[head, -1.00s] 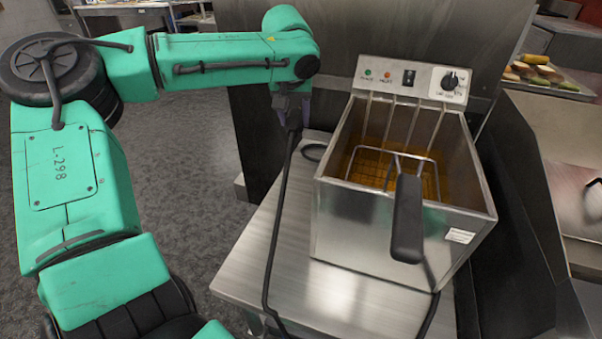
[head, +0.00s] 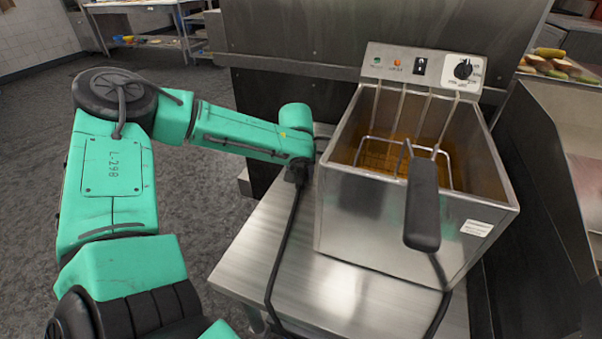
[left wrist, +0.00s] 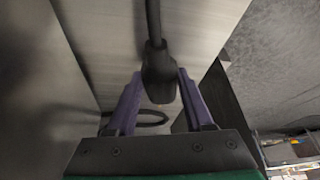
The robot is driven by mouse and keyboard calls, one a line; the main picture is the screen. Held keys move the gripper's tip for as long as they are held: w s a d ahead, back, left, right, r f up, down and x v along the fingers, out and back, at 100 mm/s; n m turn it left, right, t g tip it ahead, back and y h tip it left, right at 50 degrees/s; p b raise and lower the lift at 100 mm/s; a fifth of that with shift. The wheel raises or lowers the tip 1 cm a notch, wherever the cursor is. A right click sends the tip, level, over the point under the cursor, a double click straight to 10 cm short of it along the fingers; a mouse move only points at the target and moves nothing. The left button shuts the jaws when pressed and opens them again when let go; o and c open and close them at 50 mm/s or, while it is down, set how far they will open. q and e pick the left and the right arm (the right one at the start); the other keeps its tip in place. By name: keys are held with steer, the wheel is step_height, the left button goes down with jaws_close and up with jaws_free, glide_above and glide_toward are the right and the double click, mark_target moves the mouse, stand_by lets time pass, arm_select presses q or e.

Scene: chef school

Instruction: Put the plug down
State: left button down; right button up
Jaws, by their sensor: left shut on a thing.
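The black plug (left wrist: 158,78) is between the purple fingers of my left gripper (left wrist: 160,84) in the left wrist view, and the gripper is shut on it. In the head view, the plug (head: 296,174) shows as a dark shape below the end of my left arm, beside the fryer's left wall. The fingers are mostly hidden there. Its black cord (head: 282,250) runs down over the steel table (head: 245,262) to the front edge. The plug is low over the tabletop; I cannot tell if it touches. My right gripper is out of view.
The steel deep fryer (head: 400,215) stands close to the right of my left gripper, with a black-handled basket (head: 422,205) in it. A dark panel (head: 290,55) rises behind. The table left of the fryer is bare apart from the cord. A food tray (head: 560,68) is at far right.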

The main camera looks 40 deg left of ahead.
arm_select(q)
steer(key=shift+c, duration=1.4)
jaws_free()
